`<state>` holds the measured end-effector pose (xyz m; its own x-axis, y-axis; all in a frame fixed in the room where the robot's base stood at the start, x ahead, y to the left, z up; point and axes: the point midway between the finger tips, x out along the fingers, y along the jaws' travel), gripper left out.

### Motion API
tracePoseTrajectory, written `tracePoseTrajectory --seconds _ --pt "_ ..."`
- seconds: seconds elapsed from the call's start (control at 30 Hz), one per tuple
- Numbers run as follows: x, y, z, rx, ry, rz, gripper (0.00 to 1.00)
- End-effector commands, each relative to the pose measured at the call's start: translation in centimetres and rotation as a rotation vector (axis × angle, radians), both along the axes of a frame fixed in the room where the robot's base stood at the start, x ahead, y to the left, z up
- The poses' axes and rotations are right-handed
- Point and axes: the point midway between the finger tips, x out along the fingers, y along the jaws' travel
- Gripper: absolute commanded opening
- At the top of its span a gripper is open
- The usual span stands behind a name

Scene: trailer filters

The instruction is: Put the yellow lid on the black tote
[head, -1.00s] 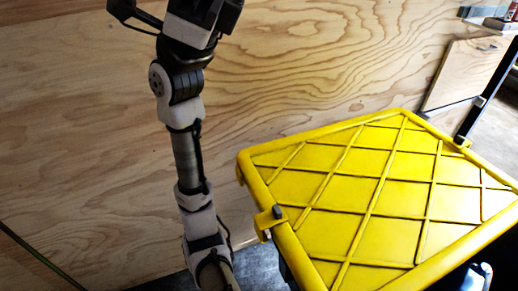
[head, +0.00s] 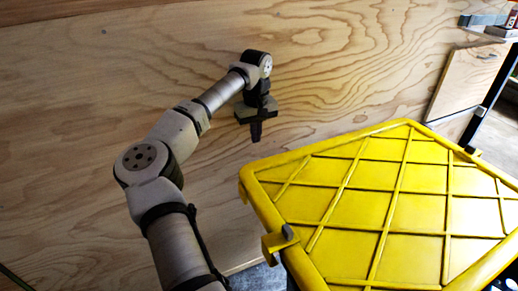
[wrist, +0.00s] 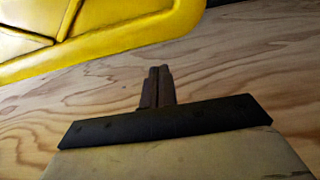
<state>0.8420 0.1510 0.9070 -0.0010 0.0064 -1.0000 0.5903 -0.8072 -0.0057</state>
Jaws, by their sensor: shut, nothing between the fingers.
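The yellow lid (head: 372,190) lies at the right of the head view, ribbed side up, with a latch tab on its left edge. It seems to sit on top of a dark body, of which only a sliver shows under the latch; I cannot tell how well it is seated. The lid's edge also shows at the top left of the wrist view (wrist: 90,30). My gripper (head: 256,138) points down, left of and behind the lid's far left corner, apart from it. Its fingers are together and empty in the wrist view (wrist: 158,88).
A plywood wall (head: 150,80) fills the back and left. At the far right are a dark post (head: 490,100) and a shelf (head: 490,27) with small items. A hinged wooden panel (head: 465,80) is near the post.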

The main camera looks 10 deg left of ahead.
Motion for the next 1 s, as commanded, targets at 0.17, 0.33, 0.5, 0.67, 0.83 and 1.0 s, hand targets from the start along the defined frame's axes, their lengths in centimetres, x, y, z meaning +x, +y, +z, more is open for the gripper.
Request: tracePoseTrajectory --seconds 0.17,0.33,0.5,0.67,0.83,1.0 --pt "-0.1 -0.2 -2.8 -0.004 0.004 -0.003 0.0" --pt "-0.1 -0.3 -5.9 -0.006 0.003 -0.003 0.0" --pt "-0.1 -0.3 -8.3 -0.006 0.002 -0.003 0.0" --pt "0.0 -0.3 -9.2 -0.007 -0.001 -0.003 0.0" --pt "0.0 -0.3 -9.4 -0.007 -0.001 -0.003 0.0" --pt "0.0 -0.3 -9.4 -0.007 -0.001 -0.003 0.0"
